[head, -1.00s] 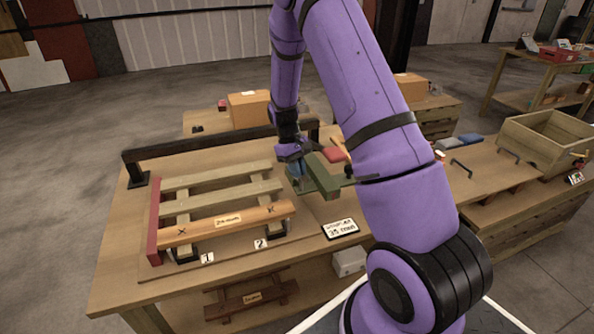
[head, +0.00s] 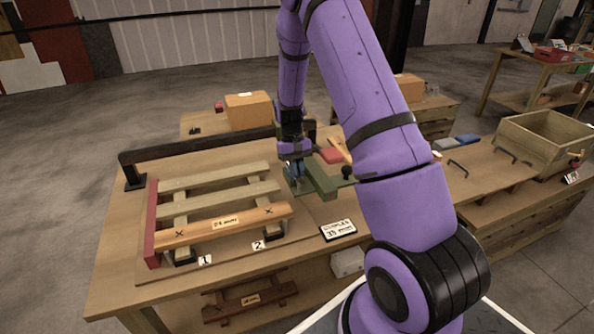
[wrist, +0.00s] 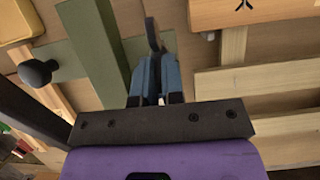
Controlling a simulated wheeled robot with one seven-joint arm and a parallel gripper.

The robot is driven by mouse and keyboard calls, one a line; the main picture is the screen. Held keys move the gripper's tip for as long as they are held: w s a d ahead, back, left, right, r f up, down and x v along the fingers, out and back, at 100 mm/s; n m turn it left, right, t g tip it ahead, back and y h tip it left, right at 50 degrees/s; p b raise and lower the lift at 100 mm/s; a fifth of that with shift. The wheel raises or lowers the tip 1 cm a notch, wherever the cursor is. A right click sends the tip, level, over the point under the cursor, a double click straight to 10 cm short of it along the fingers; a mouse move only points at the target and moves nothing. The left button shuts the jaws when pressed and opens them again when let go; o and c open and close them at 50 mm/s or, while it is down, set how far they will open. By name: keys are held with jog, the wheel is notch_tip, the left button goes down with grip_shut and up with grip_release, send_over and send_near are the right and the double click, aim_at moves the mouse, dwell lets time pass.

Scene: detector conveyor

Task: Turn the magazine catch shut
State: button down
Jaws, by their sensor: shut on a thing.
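The green tool (head: 322,183) lies on the bench to the right of the slatted wooden frame. It has a flat green arm with a black knob (head: 347,173) at its right. In the wrist view the green body (wrist: 97,45) and the knob (wrist: 36,72) are left of my fingers. My gripper (head: 296,184) points down at the tool's left end. Its blue fingers are shut on a thin dark grey tab (wrist: 152,36), which looks like the magazine catch. The fingers cover part of the tab, so its exact angle is hard to tell.
The slatted frame (head: 220,190) with an orange top board (head: 190,235) is close on the left. A black rail (head: 200,148) runs behind it. A small sign (head: 338,229) stands in front of the tool.

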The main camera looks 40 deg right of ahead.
jog(key=c, duration=1.2)
grip_release()
jog(key=shift+c, duration=0.2)
jog(key=shift+w, duration=0.1)
jog(key=v, duration=1)
jog(key=shift+r, duration=0.4)
